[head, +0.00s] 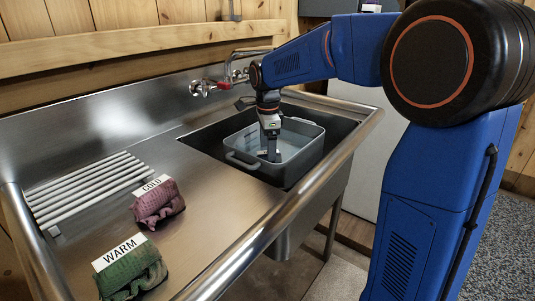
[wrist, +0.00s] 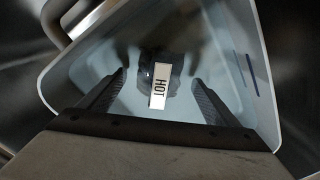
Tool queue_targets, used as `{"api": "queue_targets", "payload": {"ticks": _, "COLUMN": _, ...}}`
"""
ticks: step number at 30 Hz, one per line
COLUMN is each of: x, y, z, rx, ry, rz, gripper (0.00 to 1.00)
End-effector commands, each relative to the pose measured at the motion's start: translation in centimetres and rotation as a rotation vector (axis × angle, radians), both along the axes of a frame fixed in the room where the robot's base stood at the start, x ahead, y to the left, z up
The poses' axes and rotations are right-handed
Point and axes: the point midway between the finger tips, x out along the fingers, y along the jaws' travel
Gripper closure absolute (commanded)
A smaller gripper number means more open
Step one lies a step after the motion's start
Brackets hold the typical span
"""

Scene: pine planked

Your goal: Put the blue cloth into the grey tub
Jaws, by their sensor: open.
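The grey tub (head: 302,163) sits in the sink basin, and its pale inside fills much of the wrist view (wrist: 100,60). My gripper (head: 270,155) reaches down into the tub from above. In the wrist view its two fingers (wrist: 160,77) are spread apart with nothing clamped between them. A dark, bluish bundle (wrist: 147,62) with a white HOT label lies inside the tub, below and between the fingers. It looks like the blue cloth, though its colour is hard to tell in shadow. I cannot make it out in the head view.
A mauve cloth labelled COLD (head: 158,203) and a green cloth labelled WARM (head: 131,268) lie on the steel drainboard (head: 215,215). A white ribbed rack (head: 85,188) lies behind them.

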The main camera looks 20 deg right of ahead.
Motion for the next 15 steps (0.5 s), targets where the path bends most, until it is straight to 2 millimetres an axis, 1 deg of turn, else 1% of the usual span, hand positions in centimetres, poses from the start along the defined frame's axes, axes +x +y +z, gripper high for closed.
{"api": "queue_targets", "payload": {"ticks": 5, "x": 0.0, "y": 0.0, "z": 2.1, "rx": 0.001, "ry": -0.004, "rz": 0.0, "gripper": 0.16}}
{"api": "queue_targets", "payload": {"ticks": 15, "x": -0.2, "y": 0.0, "z": 8.4, "rx": 0.001, "ry": -0.003, "rz": 0.0, "gripper": 0.16}}
